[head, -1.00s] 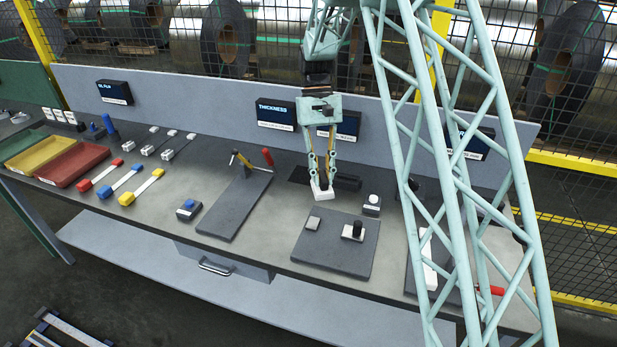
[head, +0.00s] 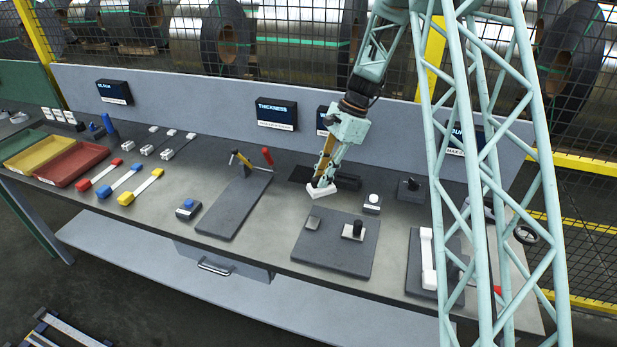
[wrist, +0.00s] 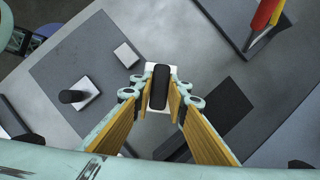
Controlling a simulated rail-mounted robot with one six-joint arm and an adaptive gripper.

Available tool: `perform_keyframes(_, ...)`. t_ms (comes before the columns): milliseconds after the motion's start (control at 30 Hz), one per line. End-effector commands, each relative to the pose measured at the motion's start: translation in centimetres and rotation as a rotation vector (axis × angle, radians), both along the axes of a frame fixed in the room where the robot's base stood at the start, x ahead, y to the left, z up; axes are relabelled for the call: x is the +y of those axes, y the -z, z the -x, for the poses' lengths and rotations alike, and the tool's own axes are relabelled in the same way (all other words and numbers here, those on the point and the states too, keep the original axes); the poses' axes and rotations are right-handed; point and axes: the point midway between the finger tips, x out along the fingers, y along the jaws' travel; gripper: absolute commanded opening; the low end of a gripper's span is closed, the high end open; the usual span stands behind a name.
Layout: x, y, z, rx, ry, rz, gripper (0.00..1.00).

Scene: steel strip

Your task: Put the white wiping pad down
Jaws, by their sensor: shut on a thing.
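The white wiping pad (head: 321,193) is held at the tips of my gripper (head: 324,180) over the middle of the bench, just behind a dark grey plate. In the wrist view the pad (wrist: 151,69) shows as white edges around a black grip (wrist: 160,86). The fingers of my gripper (wrist: 161,92) close on that grip from both sides. The pad looks tilted in the head view. I cannot tell whether its underside touches anything.
The dark grey plate (head: 330,255) carries a small grey block (head: 313,223) and a black-knobbed block (head: 353,231). A dark patch (wrist: 228,108) lies beside the pad. A white-knobbed box (head: 372,203) stands to its right. A board with a red-handled tool (head: 267,157) is left.

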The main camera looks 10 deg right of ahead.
Motion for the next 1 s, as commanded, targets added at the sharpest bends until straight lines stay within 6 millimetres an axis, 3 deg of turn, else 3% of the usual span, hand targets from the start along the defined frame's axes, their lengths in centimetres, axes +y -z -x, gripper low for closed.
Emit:
perform_keyframes(200, -2.6, 0.9, -1.5, 0.000, 0.373, 0.000, 0.03)
perform_keyframes(433, -4.9, 1.5, -2.5, 0.000, 0.647, 0.000, 0.03)
perform_keyframes(633, -5.7, 1.7, -2.8, 0.000, 0.735, 0.000, 0.03)
perform_keyframes(1000, -5.7, 1.7, -2.9, 0.000, 0.738, 0.001, 0.03)
